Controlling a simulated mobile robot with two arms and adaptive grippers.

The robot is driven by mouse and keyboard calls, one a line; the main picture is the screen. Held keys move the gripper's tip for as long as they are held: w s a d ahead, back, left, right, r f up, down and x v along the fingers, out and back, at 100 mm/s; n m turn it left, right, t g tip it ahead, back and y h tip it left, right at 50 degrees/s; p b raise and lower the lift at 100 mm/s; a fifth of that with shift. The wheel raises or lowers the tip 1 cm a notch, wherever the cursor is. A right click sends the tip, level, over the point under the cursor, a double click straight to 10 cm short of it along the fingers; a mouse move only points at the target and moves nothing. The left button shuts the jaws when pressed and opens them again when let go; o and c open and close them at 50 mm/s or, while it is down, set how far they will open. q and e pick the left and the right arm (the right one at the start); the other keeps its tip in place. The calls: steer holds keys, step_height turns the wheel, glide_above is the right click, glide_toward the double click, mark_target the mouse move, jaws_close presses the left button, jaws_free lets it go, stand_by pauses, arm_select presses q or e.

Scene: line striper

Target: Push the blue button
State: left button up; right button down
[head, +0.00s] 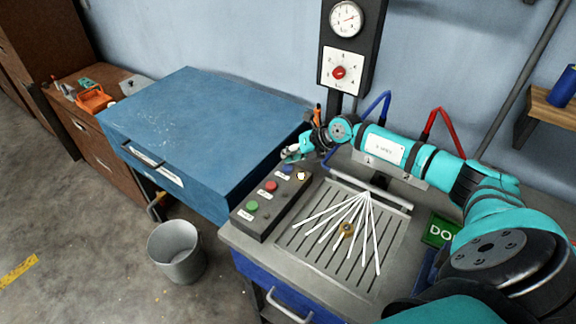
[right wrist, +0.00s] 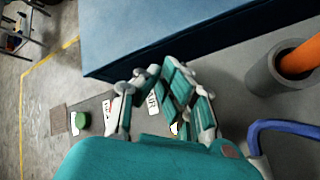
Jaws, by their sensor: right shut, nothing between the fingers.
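The blue button (head: 287,169) sits at the far end of a row on the dark control panel (head: 262,218), beyond a red button (head: 270,186) and a green button (head: 252,206). My right gripper (head: 292,153) is shut and empty, just above and behind the blue button in the head view. Whether it touches the button I cannot tell. In the right wrist view the fingers of my right gripper (right wrist: 165,98) hang over the panel and hide the blue button. The green button (right wrist: 82,118) shows left of them. My left gripper is not in view.
A pale button (head: 301,175) is close beside the blue one. A large blue cabinet (head: 200,125) stands left of the panel. Right of the panel, a slotted metal plate (head: 310,250) carries fanned white lines. Blue (head: 372,108) and red (head: 440,115) hoses rise behind.

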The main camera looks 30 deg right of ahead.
mark_target(289, 166)
step_height(289, 166, up, 6)
steer(key=p, duration=0.4)
steer(key=shift+p, duration=0.4)
